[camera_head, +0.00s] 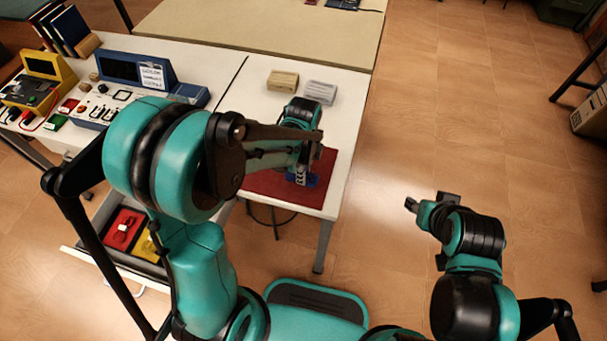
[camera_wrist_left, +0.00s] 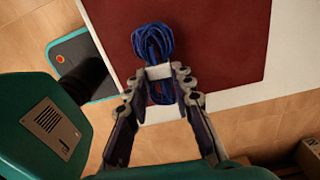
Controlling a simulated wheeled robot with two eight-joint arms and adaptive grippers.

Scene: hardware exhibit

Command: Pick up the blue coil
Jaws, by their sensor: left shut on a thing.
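The blue coil (camera_wrist_left: 150,42) is a bundle of blue cable with a pale band (camera_wrist_left: 159,71) around its middle. In the left wrist view it lies between the fingertips of my left gripper (camera_wrist_left: 160,84), which is shut on it. In the head view, my left gripper (camera_head: 301,176) is over the dark red mat (camera_head: 262,184), and a little of the blue coil (camera_head: 312,181) shows beside it. I cannot tell whether the coil touches the mat. My right gripper (camera_head: 428,206) is out over the floor, away from the table; its jaw opening is unclear.
The white table (camera_head: 345,112) carries a wooden block (camera_head: 283,80), a grey block (camera_head: 321,91) and, at left, blue and yellow instrument boxes. An open drawer (camera_head: 98,245) below holds red and yellow trays.

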